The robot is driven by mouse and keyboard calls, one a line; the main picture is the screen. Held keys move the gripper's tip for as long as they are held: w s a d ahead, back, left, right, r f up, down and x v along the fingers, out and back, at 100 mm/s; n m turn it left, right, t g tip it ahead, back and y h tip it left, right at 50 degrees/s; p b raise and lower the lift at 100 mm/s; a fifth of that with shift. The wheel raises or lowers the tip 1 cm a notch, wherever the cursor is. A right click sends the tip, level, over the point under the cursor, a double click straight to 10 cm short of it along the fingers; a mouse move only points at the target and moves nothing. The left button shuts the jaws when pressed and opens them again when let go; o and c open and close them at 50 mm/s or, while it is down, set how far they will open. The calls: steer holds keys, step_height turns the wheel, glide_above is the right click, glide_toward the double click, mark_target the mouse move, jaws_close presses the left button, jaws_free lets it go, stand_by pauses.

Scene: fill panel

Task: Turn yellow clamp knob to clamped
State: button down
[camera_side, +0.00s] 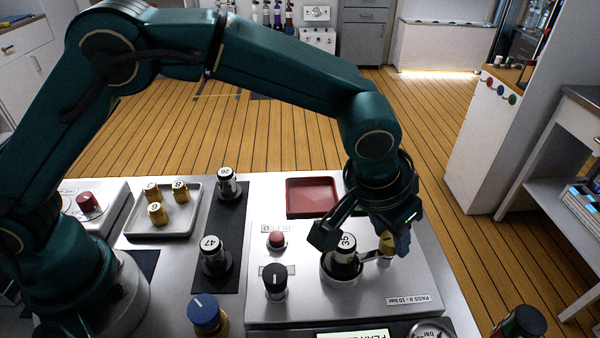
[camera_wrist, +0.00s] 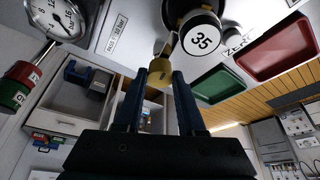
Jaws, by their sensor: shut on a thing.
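The yellow clamp knob (camera_side: 386,244) sits on the grey panel (camera_side: 400,285) at its right side, on a metal clamp arm beside a dark canister marked 35 (camera_side: 344,249). The canister stands upright in a round seat. My gripper (camera_side: 392,241) reaches down to the knob from above. In the wrist view the knob (camera_wrist: 160,76) lies between the tips of my two blue fingers (camera_wrist: 159,78), and my gripper is shut on it. The canister's top (camera_wrist: 202,40) is just beside it. The finger on the far side is mostly hidden in the side view.
A red button (camera_side: 277,239) and a black dial (camera_side: 274,279) are on the panel's left. A red tray (camera_side: 312,197) lies behind. Canisters 47 (camera_side: 214,254) and 26 (camera_side: 227,181) stand left, near a tray (camera_side: 180,228) of several brass pieces. A gauge (camera_side: 430,331) is at front.

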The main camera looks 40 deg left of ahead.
mark_target(374, 256)
steer(key=shift+m, duration=0.5)
steer(key=c, duration=0.5)
jaws_free()
steer(key=shift+v, duration=2.6)
steer(key=shift+a, duration=0.15)
